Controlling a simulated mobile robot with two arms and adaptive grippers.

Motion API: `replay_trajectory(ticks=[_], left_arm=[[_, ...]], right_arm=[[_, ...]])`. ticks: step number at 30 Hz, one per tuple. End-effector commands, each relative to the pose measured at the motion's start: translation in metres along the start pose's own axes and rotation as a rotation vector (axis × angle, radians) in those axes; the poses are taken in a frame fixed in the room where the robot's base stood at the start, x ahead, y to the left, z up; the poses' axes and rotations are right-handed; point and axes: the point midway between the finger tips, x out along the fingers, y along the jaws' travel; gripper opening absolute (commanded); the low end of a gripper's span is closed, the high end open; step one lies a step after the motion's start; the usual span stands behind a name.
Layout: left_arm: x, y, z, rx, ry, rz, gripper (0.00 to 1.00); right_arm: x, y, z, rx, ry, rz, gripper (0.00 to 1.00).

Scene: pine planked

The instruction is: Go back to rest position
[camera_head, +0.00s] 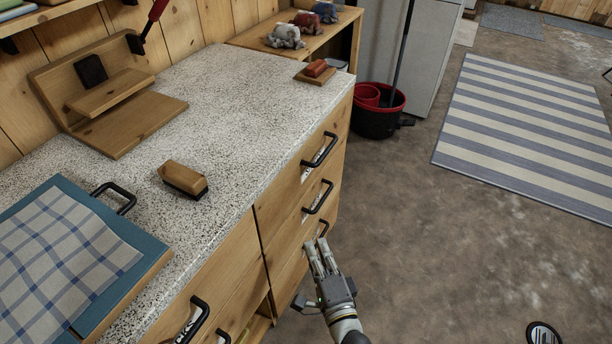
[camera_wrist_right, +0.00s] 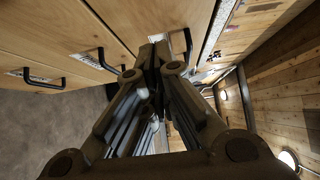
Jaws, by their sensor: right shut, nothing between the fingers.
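My right gripper (camera_head: 320,250) is in front of the lower drawers of the wooden cabinet (camera_head: 283,252), at the bottom middle of the head view. Its fingers are together and hold nothing. In the right wrist view the same gripper (camera_wrist_right: 155,60) points toward the drawer fronts, its fingers closed. A black drawer handle (camera_head: 322,229) shows just beyond the fingertips in the head view; I cannot tell whether they touch it. My left gripper is not in view.
On the speckled counter (camera_head: 240,100) lie a wooden brush (camera_head: 184,178), a wooden stand (camera_head: 110,100) and a blue tray with a checked cloth (camera_head: 60,255). A red and black bucket (camera_head: 378,120) stands beyond the cabinet. The floor right of the cabinet is mostly clear, with a striped rug (camera_head: 525,130).

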Motion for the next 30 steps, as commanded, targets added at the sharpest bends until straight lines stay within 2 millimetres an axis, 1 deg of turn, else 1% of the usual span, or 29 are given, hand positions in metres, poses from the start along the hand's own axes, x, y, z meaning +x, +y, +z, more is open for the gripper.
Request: replay_trajectory(ticks=[3,5,7,8,11,12,14,15,17,18,20,21,23,24,26,27,29,30], left_arm=[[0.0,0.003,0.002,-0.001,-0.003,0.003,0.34],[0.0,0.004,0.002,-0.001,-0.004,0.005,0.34],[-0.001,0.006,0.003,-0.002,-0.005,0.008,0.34],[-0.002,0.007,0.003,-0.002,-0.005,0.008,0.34],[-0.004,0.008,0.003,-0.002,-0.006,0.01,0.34],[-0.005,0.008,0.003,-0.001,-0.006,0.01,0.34],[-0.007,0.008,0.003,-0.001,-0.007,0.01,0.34],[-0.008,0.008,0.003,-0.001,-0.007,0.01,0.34],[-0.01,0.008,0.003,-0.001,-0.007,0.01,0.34],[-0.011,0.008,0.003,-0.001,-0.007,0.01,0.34],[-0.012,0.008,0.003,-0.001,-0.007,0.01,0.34],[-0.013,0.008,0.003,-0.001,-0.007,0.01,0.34],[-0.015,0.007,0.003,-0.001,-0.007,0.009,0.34],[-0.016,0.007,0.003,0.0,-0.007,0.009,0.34],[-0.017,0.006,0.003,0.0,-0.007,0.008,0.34],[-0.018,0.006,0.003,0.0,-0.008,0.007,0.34],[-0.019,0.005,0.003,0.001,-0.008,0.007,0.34],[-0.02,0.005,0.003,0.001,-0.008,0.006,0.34]], right_arm=[[-0.001,0.0,0.0,-0.001,0.0,0.0,0.0],[-0.001,0.004,0.0,-0.01,-0.002,0.008,0.0],[-0.003,0.017,0.001,-0.05,-0.013,0.038,0.0],[-0.005,0.028,0.001,-0.077,-0.021,0.061,0.0],[-0.017,0.079,0.002,-0.222,-0.07,0.173,0.0],[-0.026,0.106,0.001,-0.296,-0.098,0.231,0.0],[-0.043,0.148,-0.001,-0.415,-0.153,0.325,0.0],[-0.057,0.176,-0.004,-0.494,-0.193,0.387,0.0],[-0.081,0.216,-0.009,-0.605,-0.26,0.479,0.0],[-0.099,0.24,-0.013,-0.676,-0.308,0.538,0.0],[-0.129,0.275,-0.021,-0.777,-0.385,0.625,0.0],[-0.15,0.297,-0.026,-0.84,-0.441,0.682,0.0],[-0.184,0.326,-0.036,-0.928,-0.529,0.763,0.0],[-0.209,0.344,-0.043,-0.984,-0.593,0.817,0.0],[-0.246,0.367,-0.053,-1.06,-0.692,0.892,0.0],[-0.271,0.38,-0.06,-1.104,-0.759,0.937,0.0],[-0.306,0.396,-0.069,-1.159,-0.855,0.997,0.0],[-0.327,0.403,-0.075,-1.19,-0.914,1.03,0.0]])
